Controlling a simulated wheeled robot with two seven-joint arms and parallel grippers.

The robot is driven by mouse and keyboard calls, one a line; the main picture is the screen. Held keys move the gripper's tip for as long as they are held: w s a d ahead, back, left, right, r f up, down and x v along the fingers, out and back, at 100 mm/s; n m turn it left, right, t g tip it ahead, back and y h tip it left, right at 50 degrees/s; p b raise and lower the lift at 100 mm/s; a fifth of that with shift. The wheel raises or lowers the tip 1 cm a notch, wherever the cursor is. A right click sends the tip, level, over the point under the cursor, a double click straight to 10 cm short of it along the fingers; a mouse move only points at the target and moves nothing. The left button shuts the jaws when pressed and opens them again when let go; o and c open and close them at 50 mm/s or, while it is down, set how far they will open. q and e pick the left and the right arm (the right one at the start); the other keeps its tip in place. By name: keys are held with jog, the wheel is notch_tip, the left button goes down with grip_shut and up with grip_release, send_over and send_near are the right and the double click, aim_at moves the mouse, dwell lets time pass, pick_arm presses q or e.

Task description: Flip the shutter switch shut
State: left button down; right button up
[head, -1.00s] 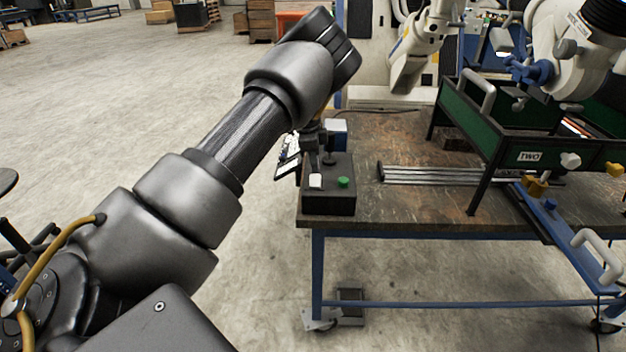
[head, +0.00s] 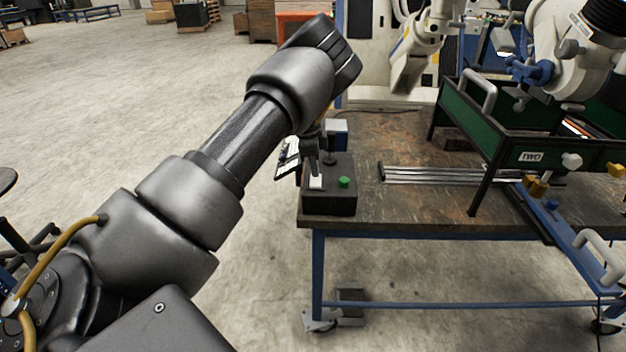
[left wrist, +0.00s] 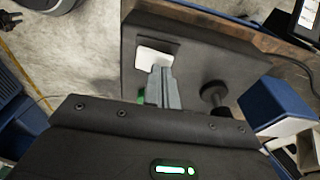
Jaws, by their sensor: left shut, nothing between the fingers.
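The shutter switch (head: 316,182) is a white rocker on top of a black control box (head: 330,203) at the table's left front corner. The switch also shows in the left wrist view (left wrist: 152,57). My left gripper (head: 315,172) points down at it, shut and empty. In the left wrist view, the fingertips (left wrist: 161,70) overlap the switch's lower edge; whether they press on it I cannot tell. A green button (head: 344,182) sits right of the switch. My right gripper is not in view.
A black knob (left wrist: 215,95) stands on the same box, close to the fingers. A blue-and-white box (head: 337,133) is behind it. Metal rods (head: 430,175) and a green-sided frame (head: 468,118) lie to the right. Bare tabletop shows between.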

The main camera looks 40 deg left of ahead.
pick_arm(q)
jog(key=shift+s+f, duration=0.1)
jog(key=shift+f, duration=0.65)
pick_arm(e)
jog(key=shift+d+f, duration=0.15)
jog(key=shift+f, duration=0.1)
